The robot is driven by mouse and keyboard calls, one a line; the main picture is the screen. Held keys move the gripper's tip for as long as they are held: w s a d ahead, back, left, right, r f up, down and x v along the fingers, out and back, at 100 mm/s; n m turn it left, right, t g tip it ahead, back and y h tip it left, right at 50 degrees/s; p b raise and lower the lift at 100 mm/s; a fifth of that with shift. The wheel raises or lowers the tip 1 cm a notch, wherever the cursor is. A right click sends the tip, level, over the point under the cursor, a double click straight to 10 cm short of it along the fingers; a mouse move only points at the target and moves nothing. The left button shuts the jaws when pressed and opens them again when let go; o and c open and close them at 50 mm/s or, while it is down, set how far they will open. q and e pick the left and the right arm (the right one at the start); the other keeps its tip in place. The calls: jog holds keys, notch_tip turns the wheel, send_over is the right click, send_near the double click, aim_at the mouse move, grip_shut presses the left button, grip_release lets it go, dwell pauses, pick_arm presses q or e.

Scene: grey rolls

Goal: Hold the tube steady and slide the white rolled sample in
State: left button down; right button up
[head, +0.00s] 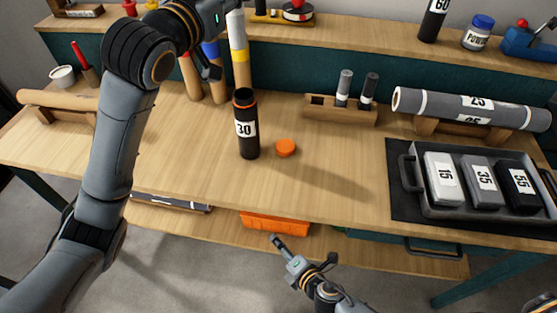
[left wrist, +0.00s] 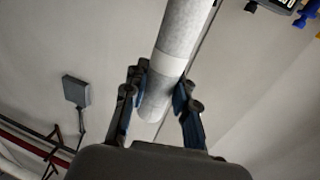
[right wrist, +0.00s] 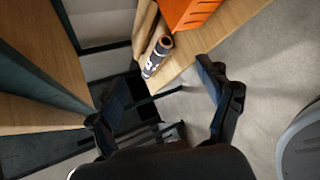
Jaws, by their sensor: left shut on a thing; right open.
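The black tube (head: 247,140) labelled 30, with an orange rim, stands upright on the bench, its mouth open. Its orange cap (head: 285,147) lies to its right. My left gripper (left wrist: 160,88) is shut on a pale roll (left wrist: 178,40) with a white band, near one end; the other end runs out of the left wrist view. In the head view a white roll (head: 236,26) shows beside my left arm at the top; its lower part cannot be told clearly from the yellow-banded tube. My right gripper (head: 278,243) is open, empty and below the bench front, also in the right wrist view (right wrist: 164,78).
Red- and blue-banded tubes stand behind the black tube. A wooden holder (head: 322,113) with two small rolls is to the right, then a grey roll (head: 445,105) and a tray (head: 428,207) of labelled boxes. An orange bin (head: 272,224) sits on the lower shelf.

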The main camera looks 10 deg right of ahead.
jog(key=s+a+r+n+t+y, duration=0.15)
jog(key=a+r+n+y, duration=0.35)
jog(key=r, duration=0.6)
jog(key=s+a+r+n+t+y, duration=0.1)
jog(key=s+a+r+n+y, duration=0.1)
jog(key=a+r+n, duration=0.7)
jog(key=shift+n+t+h, duration=0.35)
jog(key=shift+n+h, duration=0.05)
jog(key=shift+h, duration=0.4)
jog(key=w+d+r, duration=0.1)
jog(key=w+d, duration=0.1)
jog(key=d, duration=0.1)
jog(key=w+d+r, duration=0.2)
jog(key=w+d, duration=0.1)
jog(key=w+d+r, duration=0.1)
jog(key=w+d, duration=0.1)
jog(key=w, duration=0.1)
jog(key=shift+w+d+r, duration=0.2)
jog(key=shift+d+r, duration=0.1)
jog(key=shift+d, duration=0.1)
jog(key=n+t+h, duration=0.1)
send_near(255, 139)
jog(key=shift+w+a, duration=0.2)
jog(key=shift+a, duration=0.05)
jog(key=shift+w+r, duration=0.1)
jog(key=shift+w, duration=0.15)
jog(key=x, duration=1.1)
jog(key=shift+w+a, duration=0.2)
jog(key=shift+a, duration=0.05)
